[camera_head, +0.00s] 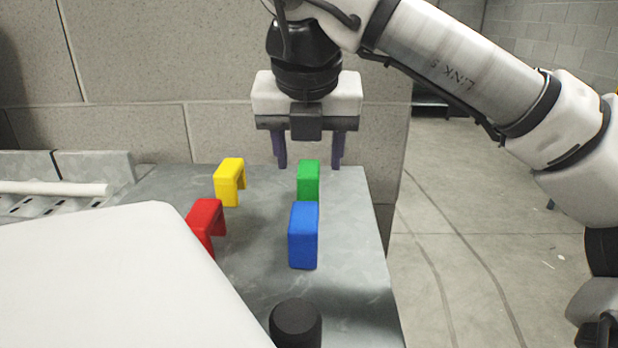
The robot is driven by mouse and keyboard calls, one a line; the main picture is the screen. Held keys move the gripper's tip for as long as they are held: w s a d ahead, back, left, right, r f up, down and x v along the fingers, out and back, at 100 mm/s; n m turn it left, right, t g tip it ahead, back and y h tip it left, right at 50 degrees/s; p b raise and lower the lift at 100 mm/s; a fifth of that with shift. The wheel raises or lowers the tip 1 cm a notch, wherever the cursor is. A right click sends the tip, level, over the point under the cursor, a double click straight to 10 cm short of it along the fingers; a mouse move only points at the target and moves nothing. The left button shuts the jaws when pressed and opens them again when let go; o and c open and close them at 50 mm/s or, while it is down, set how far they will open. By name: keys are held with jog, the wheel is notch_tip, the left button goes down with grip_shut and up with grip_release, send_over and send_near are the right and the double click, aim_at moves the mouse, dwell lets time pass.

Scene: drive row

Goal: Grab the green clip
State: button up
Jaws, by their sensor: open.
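The green clip (309,178) stands on the grey table, behind the blue clip, which hides its lower part. My gripper (309,165) is open, with its two dark fingers pointing down and spread wide. In the picture the fingers lie to the left and right of the green clip, near its top. They look level with or a little behind it; I cannot tell the exact depth. Nothing is between the fingers that I can see being held.
A blue clip (304,235) stands just in front of the green one. A yellow clip (230,181) and a red clip (205,224) stand to the left on the table (350,290). A block wall (140,65) rises behind. A black knob (296,322) is at the front.

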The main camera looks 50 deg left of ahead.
jog(key=shift+x, duration=0.9)
jog(key=shift+c, duration=0.3)
jog(key=c, duration=1)
jog(key=shift+r, duration=0.1)
